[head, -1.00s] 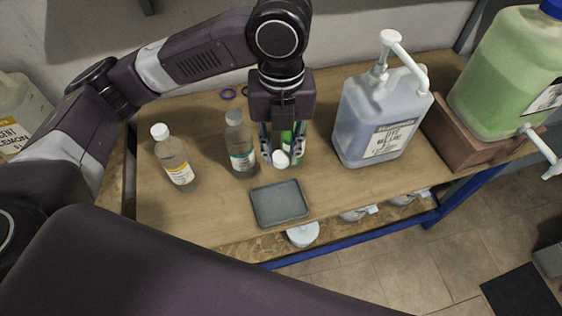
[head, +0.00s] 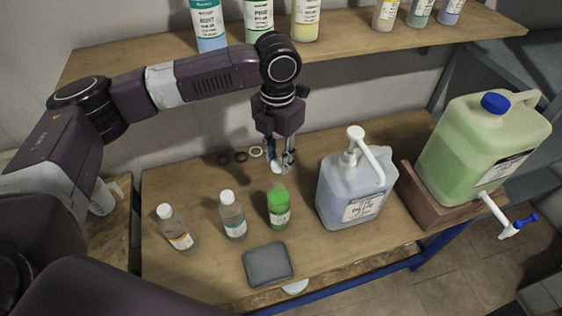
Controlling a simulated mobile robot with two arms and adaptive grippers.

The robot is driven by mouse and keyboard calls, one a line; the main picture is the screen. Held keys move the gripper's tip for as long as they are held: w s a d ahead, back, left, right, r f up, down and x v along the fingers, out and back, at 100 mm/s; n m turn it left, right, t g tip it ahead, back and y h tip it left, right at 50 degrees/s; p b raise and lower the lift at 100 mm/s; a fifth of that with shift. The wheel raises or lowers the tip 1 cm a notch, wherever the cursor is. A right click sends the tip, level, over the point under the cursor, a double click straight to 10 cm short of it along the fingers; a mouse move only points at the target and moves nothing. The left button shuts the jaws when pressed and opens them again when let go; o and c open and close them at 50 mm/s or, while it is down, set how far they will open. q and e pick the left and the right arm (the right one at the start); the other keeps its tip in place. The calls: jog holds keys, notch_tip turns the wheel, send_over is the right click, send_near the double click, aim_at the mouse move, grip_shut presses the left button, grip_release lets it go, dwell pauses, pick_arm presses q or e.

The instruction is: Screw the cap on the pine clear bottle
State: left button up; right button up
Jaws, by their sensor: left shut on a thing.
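The green bottle (head: 279,206), which I take for the pine clear bottle, stands upright on the workbench; its label is too small to read. My left gripper (head: 279,163) points down above it, with its fingers shut on a white cap (head: 277,169). The cap appears just above the bottle's mouth, apart from it; the exact gap is hard to judge. The bottle's neck shows no cap. My right gripper is not in view.
Two clear bottles with white caps (head: 233,216) (head: 177,228) stand to the left. A blue-grey pump jug (head: 355,190) stands close on the right, beside a green drum (head: 480,148) on a wooden block. Several rings (head: 240,157) lie behind.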

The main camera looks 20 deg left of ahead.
aim_at(279, 172)
pick_arm(q)
jog(key=shift+f+b, duration=1.95)
jog(key=shift+b, duration=0.45)
jog(key=shift+f+p, duration=0.4)
jog(key=shift+f, duration=0.15)
jog(key=shift+f, duration=0.25)
jog(key=shift+r+p, duration=0.15)
jog(key=shift+p, duration=0.75)
jog(key=shift+f+p, duration=0.35)
jog(key=shift+f, duration=0.6)
jog(key=shift+s+f+p, duration=0.1)
jog(key=shift+f+p, duration=0.15)
jog(key=shift+p, duration=0.05)
dwell(0.5)
